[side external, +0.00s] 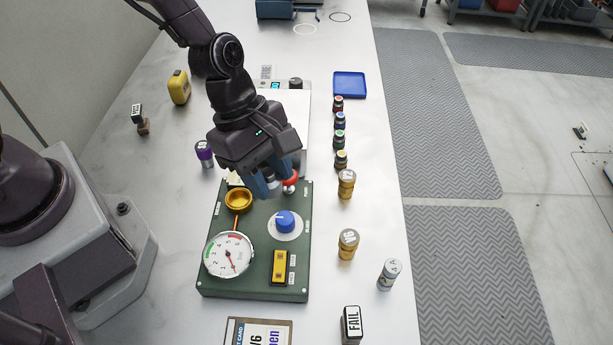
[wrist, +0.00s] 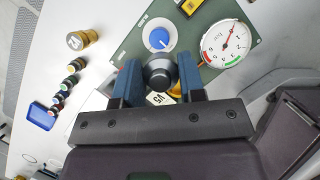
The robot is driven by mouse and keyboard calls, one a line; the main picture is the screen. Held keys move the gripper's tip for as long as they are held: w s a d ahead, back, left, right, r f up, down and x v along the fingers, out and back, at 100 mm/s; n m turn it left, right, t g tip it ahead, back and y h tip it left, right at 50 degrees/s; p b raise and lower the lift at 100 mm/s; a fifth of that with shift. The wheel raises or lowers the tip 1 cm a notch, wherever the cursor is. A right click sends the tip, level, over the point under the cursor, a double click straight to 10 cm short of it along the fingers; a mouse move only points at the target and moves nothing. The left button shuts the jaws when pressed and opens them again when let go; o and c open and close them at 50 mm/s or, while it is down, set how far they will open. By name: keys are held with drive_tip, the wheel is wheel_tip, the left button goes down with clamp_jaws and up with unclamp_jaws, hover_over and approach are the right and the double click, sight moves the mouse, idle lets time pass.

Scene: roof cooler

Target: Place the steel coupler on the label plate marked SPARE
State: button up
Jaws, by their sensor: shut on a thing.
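My gripper (side external: 275,180) is low over the far edge of the green panel. It also shows in the wrist view (wrist: 158,85), with its blue fingers shut on a round grey metal piece, which looks like the steel coupler (wrist: 159,72). In the side external view the fingers mostly hide this piece. A red knob (side external: 290,176) shows close beside the fingers.
The green panel (side external: 252,285) carries a gauge (side external: 229,255), a brass cup (side external: 239,199), a blue dial (side external: 285,221) and a yellow switch (side external: 279,266). Brass canisters (side external: 348,245) and several small bottles (side external: 340,120) line its right. A blue tray (side external: 350,84) stands farther back.

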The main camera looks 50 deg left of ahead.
drive_tip(key=shift+s+a+r, duration=0.3)
drive_tip(key=shift+s+r, duration=0.2)
drive_tip(key=shift+s, duration=0.05)
wheel_tip(320, 180, up, 6)
drive_tip(key=shift+f, duration=0.2)
drive_tip(key=w+a+f+n+t+y, duration=0.2)
drive_tip(key=w+a+n+t+y, duration=0.1)
drive_tip(key=w+a+n, duration=0.95)
drive_tip(key=w+a+r+n+y, duration=0.1)
drive_tip(key=a+r+n+y, duration=0.15)
drive_tip(key=a+n, duration=1.15)
drive_tip(key=m, duration=0.5)
approach(268, 76)
drive_tip(key=shift+w+f+t+y, duration=0.15)
drive_tip(key=shift+w+f+y, duration=0.1)
drive_tip(key=shift+f, duration=0.25)
drive_tip(key=shift+w+f+t+y, duration=0.15)
drive_tip(key=shift+w+f+y, duration=0.1)
drive_tip(key=shift+f, duration=0.25)
drive_tip(key=shift+w+f, duration=0.25)
drive_tip(key=shift+f, duration=1.5)
